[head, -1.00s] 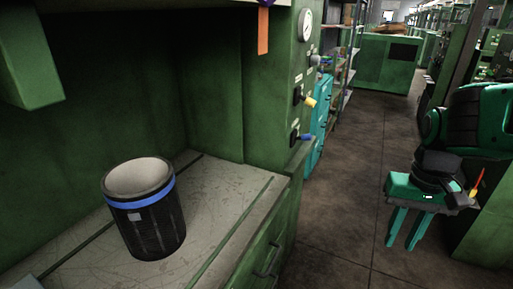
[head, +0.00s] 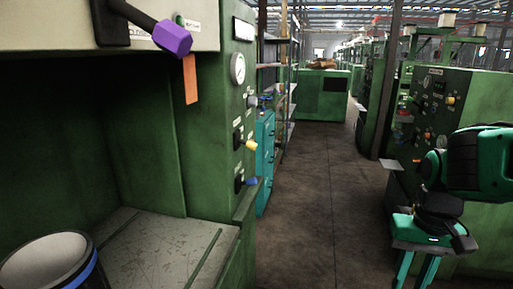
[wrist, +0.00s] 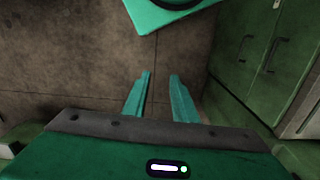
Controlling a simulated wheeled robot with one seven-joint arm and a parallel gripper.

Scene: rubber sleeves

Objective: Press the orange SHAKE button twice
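I cannot make out a button that reads as the orange SHAKE button in either view. The green machine on the left has a side panel with a yellow knob (head: 250,145), a blue knob (head: 251,181) and small labels too tiny to read. An orange tag (head: 190,80) hangs from its top front. My gripper (wrist: 160,75) is open and empty, its two teal fingers apart and pointing down over bare floor. It also shows at the lower right of the head view (head: 411,280), clear of the machine.
A purple-ended lever (head: 173,36) juts out above. A round gauge (head: 237,68) is on the panel. Another green machine (head: 455,100) stands behind my arm. The aisle floor (head: 315,200) is clear.

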